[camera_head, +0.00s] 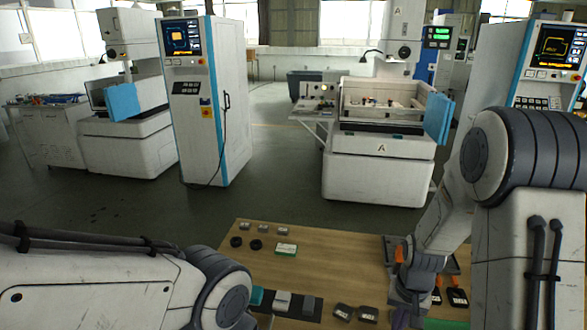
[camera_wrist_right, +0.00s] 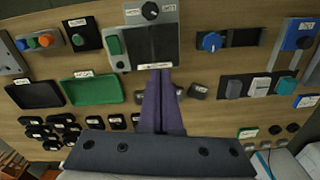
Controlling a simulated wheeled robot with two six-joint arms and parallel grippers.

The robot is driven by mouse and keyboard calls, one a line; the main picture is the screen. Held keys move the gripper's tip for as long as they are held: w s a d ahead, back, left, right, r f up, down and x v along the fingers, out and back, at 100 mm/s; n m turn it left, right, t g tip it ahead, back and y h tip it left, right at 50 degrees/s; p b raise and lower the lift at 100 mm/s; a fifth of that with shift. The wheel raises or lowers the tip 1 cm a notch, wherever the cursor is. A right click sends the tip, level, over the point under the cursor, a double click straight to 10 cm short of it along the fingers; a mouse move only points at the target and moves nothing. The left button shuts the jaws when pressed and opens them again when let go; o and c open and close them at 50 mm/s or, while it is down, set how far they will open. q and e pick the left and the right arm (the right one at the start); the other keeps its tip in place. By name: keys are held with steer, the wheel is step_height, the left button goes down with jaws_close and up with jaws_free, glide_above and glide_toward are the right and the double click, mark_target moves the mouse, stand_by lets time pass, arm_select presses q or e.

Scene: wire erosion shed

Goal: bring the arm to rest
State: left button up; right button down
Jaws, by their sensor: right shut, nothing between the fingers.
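My right gripper (camera_wrist_right: 160,76) shows in the right wrist view with its two purple-grey fingers together and nothing held between them. It hangs over the wooden table (camera_head: 335,262), its tips in front of a grey panel (camera_wrist_right: 128,17) with a black knob, a green block and a dark plate. Whether the tips touch the panel cannot be told.
Small parts lie on the table, among them a green-edged box (camera_head: 286,249) and grey blocks (camera_head: 282,301). The right wrist view shows a black tray (camera_wrist_right: 36,94), a green tray (camera_wrist_right: 91,89) and a blue knob (camera_wrist_right: 212,41). Open floor lies beyond the table, before the machines.

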steer(key=s+a+r+n, duration=0.2)
steer(key=a+r, duration=0.2)
steer(key=a, duration=0.2)
steer(key=s+a+r+n, duration=0.2)
steer(key=a+r+n, duration=0.1)
steer(key=a, duration=0.3)
steer(key=s+a+r+n, duration=0.3)
steer(key=s+a, duration=0.1)
steer(key=s, duration=0.3)
steer(key=s+a+r+n+y, duration=0.1)
steer(key=s+a+r+n, duration=0.3)
steer(key=s, duration=0.3)
steer(key=shift+s+a+r, duration=0.15)
steer(key=shift+a+r, duration=0.15)
steer(key=shift+a, duration=0.15)
